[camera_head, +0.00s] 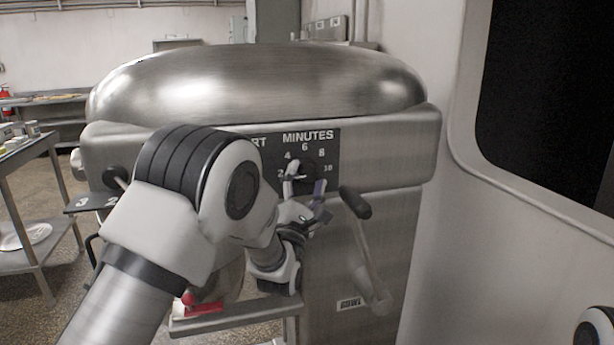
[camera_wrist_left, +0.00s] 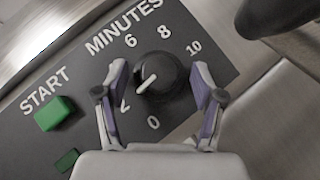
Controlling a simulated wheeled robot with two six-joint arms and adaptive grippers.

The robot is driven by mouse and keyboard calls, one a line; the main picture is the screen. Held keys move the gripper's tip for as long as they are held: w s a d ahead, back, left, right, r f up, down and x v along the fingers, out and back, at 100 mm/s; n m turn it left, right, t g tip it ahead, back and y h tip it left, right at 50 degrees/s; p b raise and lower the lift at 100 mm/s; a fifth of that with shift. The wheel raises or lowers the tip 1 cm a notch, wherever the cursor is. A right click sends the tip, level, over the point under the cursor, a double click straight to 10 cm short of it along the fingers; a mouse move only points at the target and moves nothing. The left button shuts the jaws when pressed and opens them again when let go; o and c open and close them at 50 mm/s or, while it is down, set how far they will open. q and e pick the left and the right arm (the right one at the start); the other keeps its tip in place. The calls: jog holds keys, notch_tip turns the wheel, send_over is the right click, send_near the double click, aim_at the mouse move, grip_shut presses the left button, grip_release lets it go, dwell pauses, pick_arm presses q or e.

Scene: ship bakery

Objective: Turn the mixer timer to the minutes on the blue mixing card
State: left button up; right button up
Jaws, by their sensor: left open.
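The mixer timer knob (camera_wrist_left: 168,72) is black and round with a white pointer line, on a dark MINUTES panel (camera_head: 255,140). In the left wrist view the pointer aims down-left, roughly toward the 2. The 6, 8, 10, 2 and 0 show there; the 4 is hidden by a finger but shows in the head view. My left gripper (camera_wrist_left: 160,78) is open, one finger on each side of the knob, with gaps visible. It also shows in front of the dial in the head view (camera_head: 305,180). I see no blue mixing card. My right gripper is out of view.
A green START button (camera_wrist_left: 55,113) sits beside the dial. A black-knobbed lever (camera_head: 356,203) is close to the right of my left gripper. A pale wall (camera_head: 470,240) stands right of the mixer. A metal table (camera_head: 25,150) stands at the left.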

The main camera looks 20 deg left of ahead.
pick_arm(q)
jog(key=shift+r, duration=0.1)
jog(key=shift+c, duration=0.3)
jog(key=shift+w, duration=0.1)
jog(key=c, duration=0.5)
jog(key=shift+r, duration=0.15)
jog(key=c, duration=0.6)
jog(key=shift+r+m, duration=0.15)
jog(key=shift+m, duration=0.15)
